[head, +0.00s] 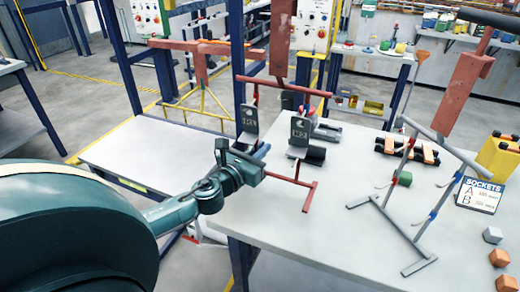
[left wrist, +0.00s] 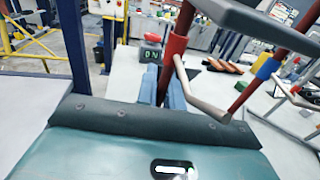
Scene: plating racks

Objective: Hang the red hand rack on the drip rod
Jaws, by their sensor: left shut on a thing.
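The red hand rack (head: 290,87) stands upright in the middle of the head view, with a red crossbar, a rust-red flat plate above it and a red lower bar over the table. My left gripper (head: 262,153) is shut at the rack's left side. In the left wrist view its blue fingers (left wrist: 164,90) close around a red post of the rack (left wrist: 178,45); the exact contact is partly hidden. A dark round rod (head: 490,38) crosses the top right corner; I cannot tell whether it is the drip rod. My right gripper is out of view.
A grey rack (head: 445,148) with red and blue clips stands at the right of the white table (head: 330,240). A sockets sign (head: 479,195), a yellow case (head: 500,155) and small blocks (head: 499,257) lie at the right edge. The table's front middle is clear.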

